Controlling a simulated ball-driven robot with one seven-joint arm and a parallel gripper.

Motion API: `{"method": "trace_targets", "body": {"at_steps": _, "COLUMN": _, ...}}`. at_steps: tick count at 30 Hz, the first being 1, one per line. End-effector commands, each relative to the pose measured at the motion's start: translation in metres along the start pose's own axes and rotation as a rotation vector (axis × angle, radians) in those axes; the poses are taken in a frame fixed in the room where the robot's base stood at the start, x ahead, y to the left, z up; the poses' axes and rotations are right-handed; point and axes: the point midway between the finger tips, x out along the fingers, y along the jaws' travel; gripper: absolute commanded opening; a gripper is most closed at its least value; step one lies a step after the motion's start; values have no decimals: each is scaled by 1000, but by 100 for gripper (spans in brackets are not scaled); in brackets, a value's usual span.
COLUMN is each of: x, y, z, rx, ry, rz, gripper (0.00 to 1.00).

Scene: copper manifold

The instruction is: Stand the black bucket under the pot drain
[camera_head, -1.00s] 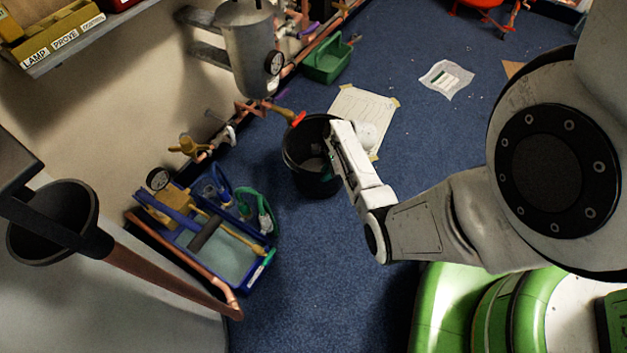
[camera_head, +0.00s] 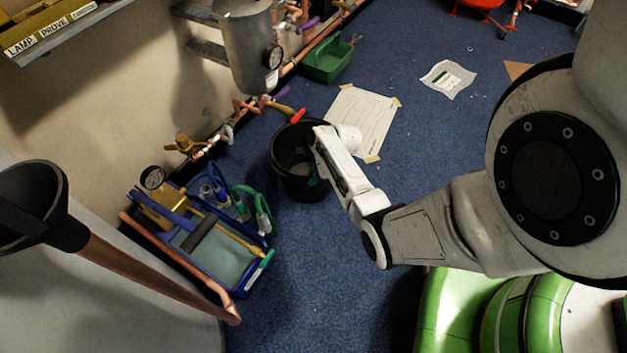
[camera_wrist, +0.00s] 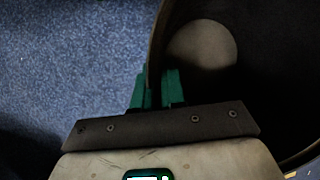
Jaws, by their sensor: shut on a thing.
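The black bucket (camera_head: 287,178) stands upright beside the wall pipework in the head view; I cannot tell whether its base touches the floor. My gripper (camera_head: 318,178) is at its right side, partly hidden by my wrist. In the wrist view, the green fingers of my gripper (camera_wrist: 158,88) are shut on the wall of the bucket (camera_wrist: 270,90), one inside and one outside. The grey metal pot (camera_head: 248,50) with a gauge is on the wall at upper left. A copper pipe with a red-ended handle (camera_head: 297,116) reaches out over the bucket's back rim; it appears to be the drain.
A blue tool tray (camera_head: 222,262) lies left of the bucket, near the wall. A green bin (camera_head: 327,63) stands behind, by the pipes. A taped paper sheet (camera_head: 362,120) lies to the right. Blue floor is clear in front of the bucket.

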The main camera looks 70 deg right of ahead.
Motion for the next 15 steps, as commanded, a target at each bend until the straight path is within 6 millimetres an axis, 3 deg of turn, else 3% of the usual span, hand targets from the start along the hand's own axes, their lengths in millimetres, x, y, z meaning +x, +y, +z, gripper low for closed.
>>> {"method": "trace_targets", "body": {"at_steps": 14, "x": 6, "y": -1, "z": -2, "rx": -3, "ry": 0, "rz": -5, "gripper": 0}}
{"method": "trace_targets", "body": {"at_steps": 15, "x": 7, "y": 0, "z": -3, "rx": -1, "ry": 0, "rz": -1, "gripper": 12}}
